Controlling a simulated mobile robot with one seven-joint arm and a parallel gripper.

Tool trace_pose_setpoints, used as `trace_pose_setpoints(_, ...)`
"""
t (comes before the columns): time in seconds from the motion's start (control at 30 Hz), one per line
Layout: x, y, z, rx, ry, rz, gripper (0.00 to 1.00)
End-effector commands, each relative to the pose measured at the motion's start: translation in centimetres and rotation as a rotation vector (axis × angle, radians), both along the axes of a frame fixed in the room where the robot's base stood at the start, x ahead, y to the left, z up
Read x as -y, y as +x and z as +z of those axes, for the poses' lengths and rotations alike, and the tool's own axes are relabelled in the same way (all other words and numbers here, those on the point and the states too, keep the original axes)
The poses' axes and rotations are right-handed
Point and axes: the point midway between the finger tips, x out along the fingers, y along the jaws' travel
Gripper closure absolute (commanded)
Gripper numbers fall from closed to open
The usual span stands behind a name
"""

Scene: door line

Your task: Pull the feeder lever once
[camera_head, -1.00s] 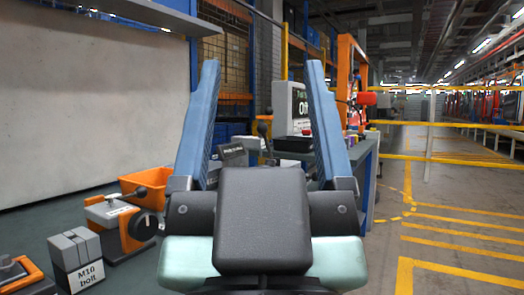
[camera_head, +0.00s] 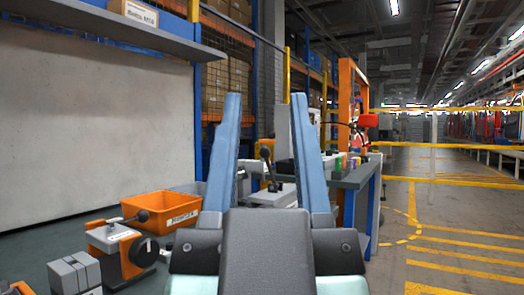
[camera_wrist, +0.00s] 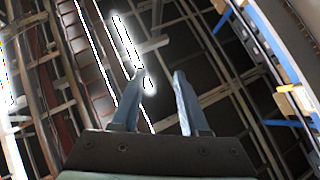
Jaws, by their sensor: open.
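A lever with a dark round knob (camera_head: 265,152) rises from a pale grey unit (camera_head: 272,197) on the bench and shows between my fingers in the head view. I take it as the feeder lever; no readable label confirms this. My gripper (camera_head: 266,97) is open and empty, with two long blue fingers pointing up. The fingers hide parts of the unit and the things behind it. The lever appears beyond the gripper, not touching it. In the wrist view my gripper (camera_wrist: 160,75) points at the ceiling structure, and no lever shows there.
An orange bin (camera_head: 165,203) and an orange-grey device with a black-knobbed handle (camera_head: 122,250) stand at left. A grey block (camera_head: 74,274) is at bottom left. A shelf (camera_head: 105,28) overhangs the bench. An orange frame (camera_head: 346,125) stands behind. The yellow-marked floor at right is clear.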

Motion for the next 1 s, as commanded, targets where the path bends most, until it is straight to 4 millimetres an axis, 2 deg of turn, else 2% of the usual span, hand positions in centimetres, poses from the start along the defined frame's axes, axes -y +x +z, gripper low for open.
trace_pose_setpoints(0.03,0.0,0.0,1.0,0.0,0.0,0.0,0.66)
trace_pose_setpoints(0.2,0.0,0.0,4.8,0.0,0.0,0.0,0.97)
trace_pose_setpoints(0.23,0.0,0.0,5.8,0.0,0.0,0.0,1.0)
trace_pose_setpoints(1.0,-0.1,0.0,32.5,0.0,-0.001,0.002,1.0)
